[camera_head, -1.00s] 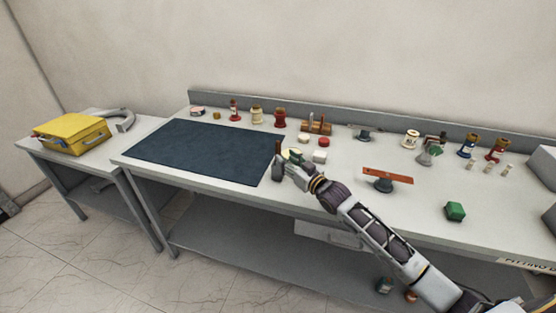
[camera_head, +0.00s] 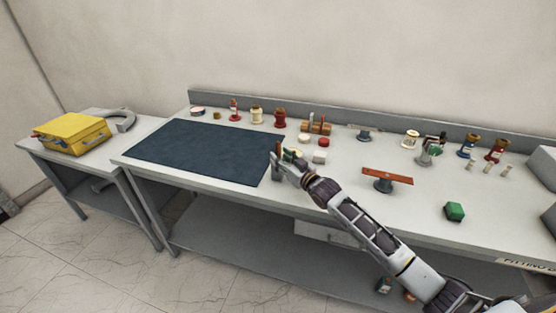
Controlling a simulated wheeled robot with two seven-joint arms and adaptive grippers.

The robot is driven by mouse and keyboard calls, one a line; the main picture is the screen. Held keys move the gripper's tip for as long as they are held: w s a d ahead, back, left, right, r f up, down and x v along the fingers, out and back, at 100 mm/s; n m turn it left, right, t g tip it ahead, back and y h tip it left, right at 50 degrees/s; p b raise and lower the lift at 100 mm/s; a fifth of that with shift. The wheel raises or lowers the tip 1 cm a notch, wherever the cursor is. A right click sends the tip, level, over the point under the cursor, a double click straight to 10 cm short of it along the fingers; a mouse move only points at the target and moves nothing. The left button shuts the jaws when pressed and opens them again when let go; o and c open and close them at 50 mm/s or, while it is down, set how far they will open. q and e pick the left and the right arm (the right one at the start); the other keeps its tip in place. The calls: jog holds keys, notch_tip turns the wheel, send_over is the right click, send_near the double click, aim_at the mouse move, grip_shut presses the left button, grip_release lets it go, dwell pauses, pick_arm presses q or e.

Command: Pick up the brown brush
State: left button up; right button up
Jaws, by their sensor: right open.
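A small upright brown piece (camera_head: 279,147), which looks like the handle of the brown brush, shows at the right edge of the dark mat (camera_head: 210,152). My right gripper (camera_head: 276,160) is at this piece, near the mat's right edge, and partly hides it. The gripper is open; its fingers are small here, and I cannot tell whether they touch the brush. My left gripper is not in view.
Red and white round pieces (camera_head: 320,156) lie just right of my gripper. Spools and jars line the back edge. An orange bar on a stand (camera_head: 387,176) and a green block (camera_head: 454,211) stand to the right. A yellow case (camera_head: 72,134) sits on the left table. The mat is clear.

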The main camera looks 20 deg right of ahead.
jog(key=shift+x, duration=1.25)
jog(key=shift+c, duration=0.3)
grip_shut()
